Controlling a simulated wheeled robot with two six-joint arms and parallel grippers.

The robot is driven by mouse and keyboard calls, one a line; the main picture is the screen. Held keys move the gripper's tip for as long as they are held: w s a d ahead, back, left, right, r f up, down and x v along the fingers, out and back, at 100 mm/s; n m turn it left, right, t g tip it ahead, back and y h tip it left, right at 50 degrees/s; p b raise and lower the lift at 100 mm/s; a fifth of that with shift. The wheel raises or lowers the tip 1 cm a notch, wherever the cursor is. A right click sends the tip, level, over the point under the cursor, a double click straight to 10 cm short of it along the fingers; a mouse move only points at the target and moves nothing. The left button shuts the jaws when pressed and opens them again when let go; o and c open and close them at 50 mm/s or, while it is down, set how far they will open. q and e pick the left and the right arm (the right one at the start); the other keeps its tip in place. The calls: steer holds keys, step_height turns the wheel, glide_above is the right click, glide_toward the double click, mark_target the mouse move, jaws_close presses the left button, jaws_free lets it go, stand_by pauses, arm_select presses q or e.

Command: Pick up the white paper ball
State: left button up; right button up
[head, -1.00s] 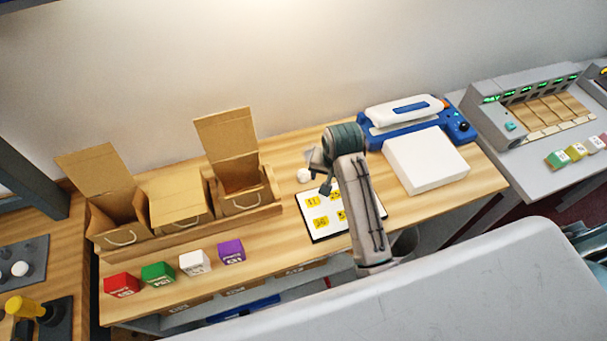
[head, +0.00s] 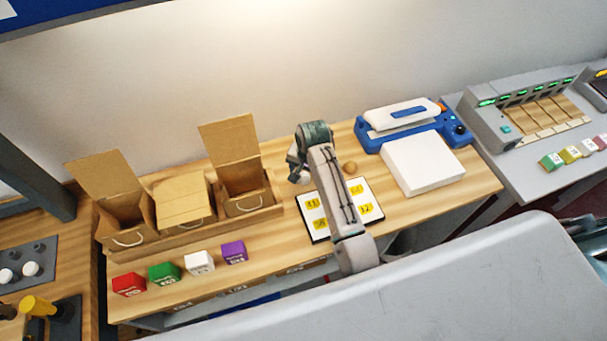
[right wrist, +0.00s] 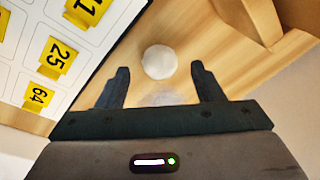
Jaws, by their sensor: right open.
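The white paper ball (right wrist: 159,62) shows in the right wrist view as a round white lump on the wood counter, beside the card with yellow number tags. My right gripper (right wrist: 161,82) is open, with its two dark fingers to either side and the ball centred just beyond the gap between the tips. Nothing is held. In the head view my right gripper (head: 298,172) hangs over the counter at the back left corner of the card, and I cannot clearly make out the ball behind it. My left gripper is not in view.
The numbered card (head: 373,196) lies under my right arm. A small brown ball (head: 350,168) sits behind it. Cardboard boxes (head: 246,203) stand left, with colored cubes (head: 166,273) in front. A white slab (head: 423,165) and a blue device (head: 390,132) stand right.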

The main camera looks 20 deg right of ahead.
steer(key=shift+w+f, duration=0.2)
steer(key=shift+f, duration=1)
steer(key=c, duration=1.1)
